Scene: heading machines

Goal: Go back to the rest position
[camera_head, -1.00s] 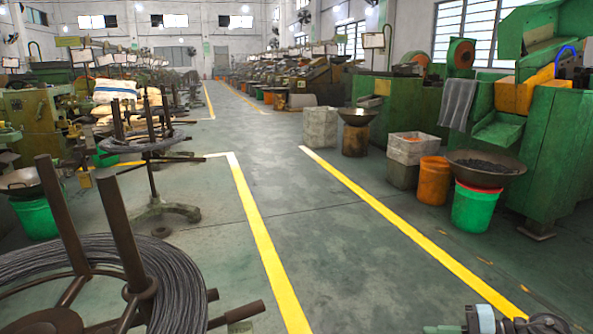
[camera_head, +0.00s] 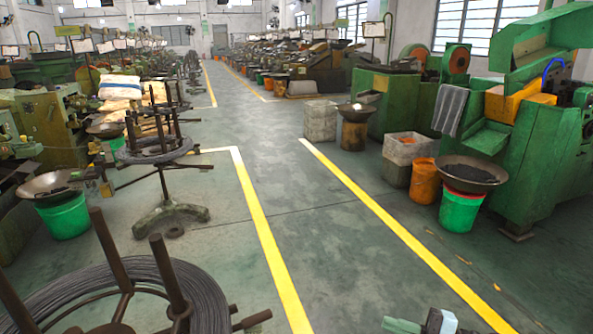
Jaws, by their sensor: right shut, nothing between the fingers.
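My right gripper (camera_head: 403,325) shows at the bottom edge, right of centre, as a small pale green and white shape with a short green tip pointing left. It is shut and empty, and most of it is cut off by the frame. It is over the grey-green floor (camera_head: 345,265), close to the right yellow line, and touches nothing that I can see. My left gripper is out of the frame.
A wire coil (camera_head: 205,300) on a brown rod stand fills the lower left. Another coil stand (camera_head: 160,150) is beyond it. Green machines (camera_head: 545,150), a green bucket (camera_head: 460,212) and an orange bucket (camera_head: 425,182) line the right. The aisle between yellow lines is clear.

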